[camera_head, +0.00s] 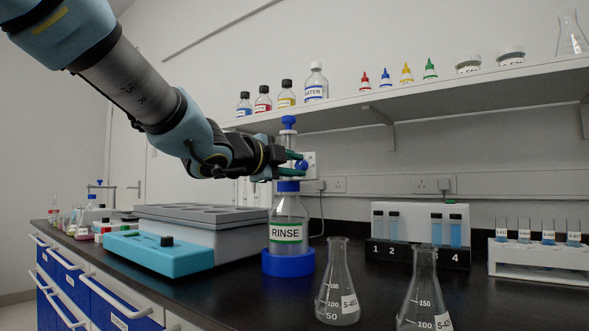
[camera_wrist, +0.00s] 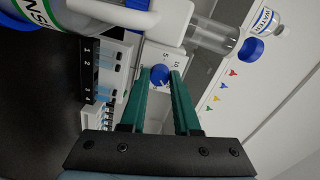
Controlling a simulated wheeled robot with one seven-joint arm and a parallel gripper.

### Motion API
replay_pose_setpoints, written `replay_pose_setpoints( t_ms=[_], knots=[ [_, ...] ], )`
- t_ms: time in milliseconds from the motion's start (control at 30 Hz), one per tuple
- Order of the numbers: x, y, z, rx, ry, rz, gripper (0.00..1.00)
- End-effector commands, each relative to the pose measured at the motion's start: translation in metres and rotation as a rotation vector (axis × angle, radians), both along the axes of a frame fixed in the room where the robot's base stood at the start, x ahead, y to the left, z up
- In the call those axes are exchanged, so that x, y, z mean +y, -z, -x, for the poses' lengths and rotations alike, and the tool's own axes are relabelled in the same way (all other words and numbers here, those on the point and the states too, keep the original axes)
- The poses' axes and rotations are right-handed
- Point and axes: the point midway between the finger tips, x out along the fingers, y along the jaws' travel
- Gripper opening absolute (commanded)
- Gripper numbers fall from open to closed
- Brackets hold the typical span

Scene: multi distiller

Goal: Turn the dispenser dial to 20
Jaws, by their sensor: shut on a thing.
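The dispenser stands on top of the clear RINSE bottle (camera_head: 289,215), which is upright in a blue base (camera_head: 288,262). Its blue dial (camera_wrist: 160,75) sits between the green fingertips of my gripper (camera_wrist: 161,77) in the wrist view. A white scale plate (camera_wrist: 165,57) behind the dial shows the marks 5 and 10; no 20 can be read. My gripper is shut on the dial. The dial's exact setting cannot be read.
Two flasks (camera_head: 338,285) (camera_head: 424,295) stand in front and to the right of the bottle. A numbered vial rack (camera_head: 420,255) is behind them. A grey machine (camera_head: 200,225) and a turquoise device (camera_head: 158,250) are at the left. A bottle shelf (camera_head: 430,100) runs above.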

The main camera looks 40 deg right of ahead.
Motion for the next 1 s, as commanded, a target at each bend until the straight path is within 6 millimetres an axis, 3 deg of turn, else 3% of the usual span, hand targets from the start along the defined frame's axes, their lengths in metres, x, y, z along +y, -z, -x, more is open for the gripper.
replay_pose_setpoints(
  t_ms=[333,367,467,767,1000],
  knots=[
    [0.000,0.002,-0.001,0.000,-0.001,-0.003,0.00],
    [0.000,0.002,-0.001,0.000,-0.001,-0.003,0.32],
    [0.000,0.001,-0.001,0.001,-0.002,-0.002,0.43],
    [0.003,0.000,0.000,-0.001,-0.001,-0.001,0.43],
    [0.037,-0.004,0.010,-0.003,-0.003,0.000,0.43]
  ],
)
